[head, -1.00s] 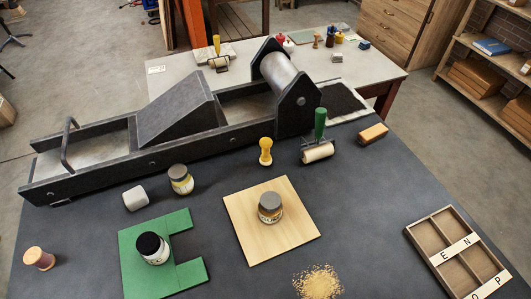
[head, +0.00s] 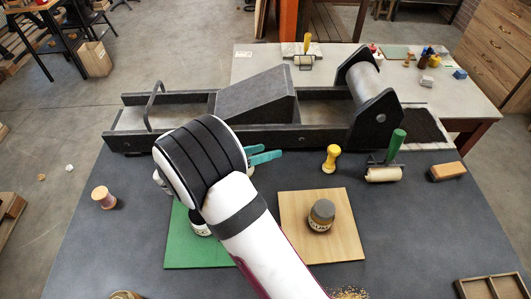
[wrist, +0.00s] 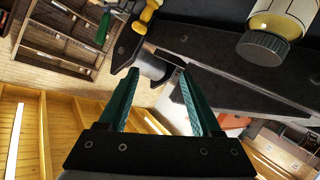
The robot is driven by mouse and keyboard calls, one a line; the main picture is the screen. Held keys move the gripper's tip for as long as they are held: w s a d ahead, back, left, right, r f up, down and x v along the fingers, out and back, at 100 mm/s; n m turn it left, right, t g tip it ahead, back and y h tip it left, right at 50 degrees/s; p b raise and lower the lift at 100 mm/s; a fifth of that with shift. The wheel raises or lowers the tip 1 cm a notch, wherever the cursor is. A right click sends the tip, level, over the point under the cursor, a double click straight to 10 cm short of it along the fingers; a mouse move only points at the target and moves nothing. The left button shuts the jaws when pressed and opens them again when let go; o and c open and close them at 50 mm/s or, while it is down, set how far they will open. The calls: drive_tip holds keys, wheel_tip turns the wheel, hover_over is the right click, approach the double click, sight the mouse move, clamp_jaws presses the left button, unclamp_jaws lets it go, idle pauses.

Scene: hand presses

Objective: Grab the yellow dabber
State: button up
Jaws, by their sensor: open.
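The yellow dabber (head: 331,158) stands upright on the dark table top, in front of the press. In the head view my gripper (head: 268,157) is to its left and apart from it, with teal fingers pointing toward it. The wrist view is upside down; in it the dabber (wrist: 147,16) is at the top, beyond my fingertips. My gripper (wrist: 153,74) is open, with nothing between its fingers. My arm hides part of the table to the left of the dabber.
A long dark press (head: 255,105) runs behind. A green-handled roller (head: 384,172) and a wooden block (head: 446,171) stand right of the dabber. A jar (head: 321,215) sits on a wooden board (head: 350,245) in front.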

sight(331, 159)
drive_tip(key=w+d+f+m+g+h, duration=0.2)
drive_tip(key=d+m+g, duration=0.1)
drive_tip(key=d+m, duration=0.6)
drive_tip(key=shift+n, duration=0.7)
drive_tip(key=f, duration=0.2)
drive_tip(key=d+f, duration=0.1)
drive_tip(key=f, duration=0.2)
drive_tip(key=shift+w+d+f, duration=0.2)
drive_tip(key=shift+d+f, duration=0.05)
drive_tip(key=shift+f, duration=0.15)
drive_tip(key=shift+t+y, duration=0.3)
drive_tip(key=x, duration=1.4)
drive_tip(key=shift+d+r, duration=0.15)
drive_tip(key=shift+d, duration=0.15)
clamp_jaws()
